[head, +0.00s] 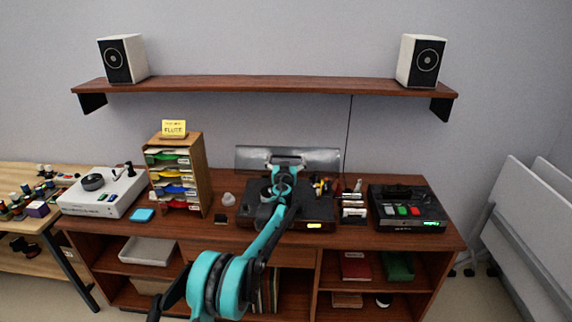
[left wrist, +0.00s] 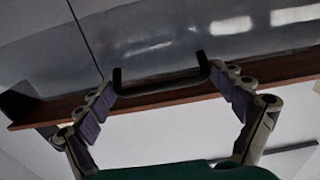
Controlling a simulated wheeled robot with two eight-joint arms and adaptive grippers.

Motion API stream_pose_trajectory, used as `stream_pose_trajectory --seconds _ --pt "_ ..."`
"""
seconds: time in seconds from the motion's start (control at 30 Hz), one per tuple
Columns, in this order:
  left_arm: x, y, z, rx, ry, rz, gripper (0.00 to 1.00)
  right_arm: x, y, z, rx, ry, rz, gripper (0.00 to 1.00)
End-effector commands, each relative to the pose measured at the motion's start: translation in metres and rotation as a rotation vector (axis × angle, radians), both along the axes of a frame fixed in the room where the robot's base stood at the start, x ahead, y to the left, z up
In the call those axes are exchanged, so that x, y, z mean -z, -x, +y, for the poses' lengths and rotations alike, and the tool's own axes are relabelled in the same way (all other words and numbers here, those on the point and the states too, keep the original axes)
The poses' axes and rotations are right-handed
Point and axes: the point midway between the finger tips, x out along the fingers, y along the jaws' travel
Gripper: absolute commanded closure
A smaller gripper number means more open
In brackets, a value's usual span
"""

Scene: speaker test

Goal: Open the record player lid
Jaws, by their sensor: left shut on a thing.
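The record player (head: 322,212) stands in the middle of the brown cabinet top. Its clear grey lid (head: 322,157) is tilted up at the back. My left gripper (head: 287,163) is at the middle of the lid, with my teal arm crossing in front of the player. In the left wrist view the translucent lid (left wrist: 190,38) fills the upper part. Its dark U-shaped handle (left wrist: 160,88) sits between the fingertips of my left gripper (left wrist: 162,80), which is shut on the handle from both ends. My arm hides part of the player. My right gripper is not in view.
A drawer organizer (head: 178,172) and a white device (head: 103,192) stand to the left. Small upright cards (head: 353,205) and a black device with coloured buttons (head: 406,208) stand to the right. A wall shelf (head: 265,87) with two speakers hangs above the lid.

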Motion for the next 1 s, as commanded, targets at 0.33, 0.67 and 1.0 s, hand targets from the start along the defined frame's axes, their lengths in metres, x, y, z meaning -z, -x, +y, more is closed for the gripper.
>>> stream_pose_trajectory --seconds 0.33,0.67,1.0 --pt "-0.004 -0.004 -0.001 0.003 -0.001 0.0 0.58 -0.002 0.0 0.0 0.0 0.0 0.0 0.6" --pt "-0.004 -0.004 -0.001 0.002 -0.001 0.0 0.0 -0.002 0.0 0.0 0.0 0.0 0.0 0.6" --pt "-0.004 0.008 -0.001 0.001 0.0 0.0 0.0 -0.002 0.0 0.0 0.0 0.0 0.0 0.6"
